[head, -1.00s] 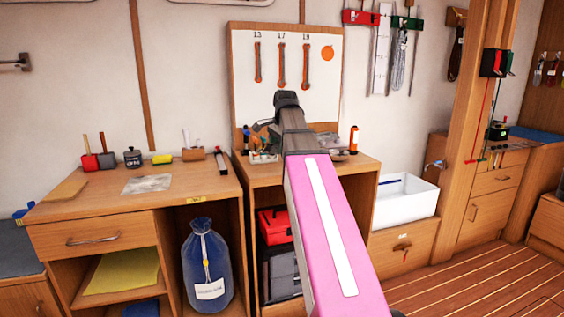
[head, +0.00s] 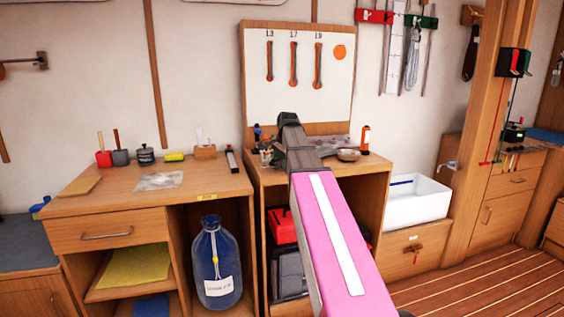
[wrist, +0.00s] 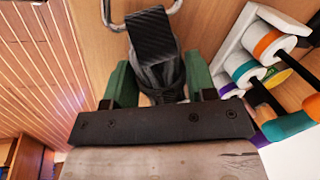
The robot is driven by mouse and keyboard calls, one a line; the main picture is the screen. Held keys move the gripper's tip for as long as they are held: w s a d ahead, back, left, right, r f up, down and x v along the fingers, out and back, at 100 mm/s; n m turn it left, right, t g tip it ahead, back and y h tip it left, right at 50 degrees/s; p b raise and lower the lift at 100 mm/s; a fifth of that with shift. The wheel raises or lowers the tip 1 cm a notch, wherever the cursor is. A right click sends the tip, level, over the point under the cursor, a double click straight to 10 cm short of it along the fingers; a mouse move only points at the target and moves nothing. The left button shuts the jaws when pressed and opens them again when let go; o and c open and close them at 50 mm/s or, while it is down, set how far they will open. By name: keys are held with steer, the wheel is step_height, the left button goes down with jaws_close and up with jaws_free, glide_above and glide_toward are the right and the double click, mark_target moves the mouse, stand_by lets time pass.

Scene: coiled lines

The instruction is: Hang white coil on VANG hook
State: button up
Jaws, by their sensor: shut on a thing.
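My gripper (wrist: 160,84) shows in the wrist view with its two green fingers shut on a dark grey thing (wrist: 163,74) with a black ribbed strap (wrist: 151,33) on top. I cannot tell whether this is part of a coil; no white coil shows in the grip. A pale grey coiled line (head: 412,66) hangs on the back wall below a green holder (head: 421,21). No VANG label is readable on any hook.
A white rack with coloured rolls (wrist: 270,45) is close on the right in the wrist view. A wooden workbench (head: 215,182), a tool board (head: 345,95) and a white bin (head: 418,212) stand ahead. A wooden post (head: 489,110) is at right. Plank floor is open at lower right.

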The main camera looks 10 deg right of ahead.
steer(key=shift+f, duration=0.15)
steer(key=o, duration=1.2)
